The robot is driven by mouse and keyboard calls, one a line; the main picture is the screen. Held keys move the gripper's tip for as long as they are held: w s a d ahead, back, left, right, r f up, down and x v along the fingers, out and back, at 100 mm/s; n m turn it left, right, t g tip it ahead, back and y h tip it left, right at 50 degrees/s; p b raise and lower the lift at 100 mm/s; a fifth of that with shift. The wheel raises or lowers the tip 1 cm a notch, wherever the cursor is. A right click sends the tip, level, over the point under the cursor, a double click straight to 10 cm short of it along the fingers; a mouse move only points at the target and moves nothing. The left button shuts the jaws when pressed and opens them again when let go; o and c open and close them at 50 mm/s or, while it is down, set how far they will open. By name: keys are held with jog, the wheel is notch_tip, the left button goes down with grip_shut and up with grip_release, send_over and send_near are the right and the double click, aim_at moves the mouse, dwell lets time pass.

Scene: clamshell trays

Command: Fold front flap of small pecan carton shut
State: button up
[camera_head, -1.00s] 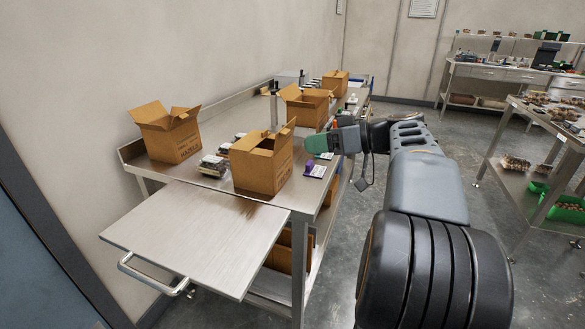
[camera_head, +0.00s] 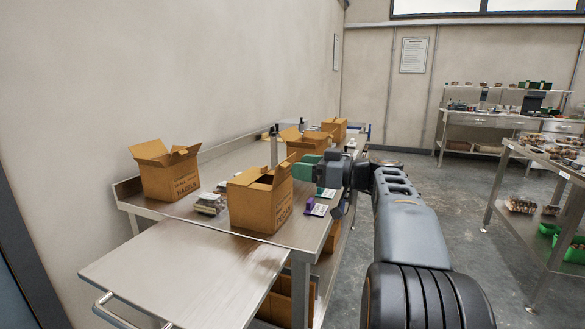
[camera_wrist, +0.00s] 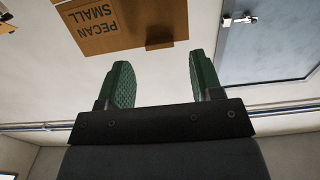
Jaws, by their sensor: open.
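The pecan carton (camera_wrist: 125,25) shows in the wrist view, upside down, with "PECAN SMALL" printed on its brown side. A small darker tab (camera_wrist: 160,43) stands at its edge, just beyond my fingertips. My gripper (camera_wrist: 155,75) is open and empty, its two green fingers apart, with a gap between them and the carton. In the head view my gripper (camera_head: 301,168) points left, beside the top of the nearest open carton (camera_head: 255,208). That carton has raised flaps, and its print is too small to read surely. I cannot tell which flap is the front one.
Another open carton (camera_head: 168,178) stands at the left against the wall, and more stand farther back (camera_head: 308,144) on the metal table (camera_head: 165,222). Dark packs (camera_head: 208,204) lie between the near cartons. A purple item (camera_head: 312,206) lies by the table's right edge. The front shelf (camera_head: 190,280) is clear.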

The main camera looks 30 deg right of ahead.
aim_at(284, 164)
jog(key=shift+x, duration=1.7)
jog(key=c, duration=0.9)
jog(key=shift+c, duration=0.2)
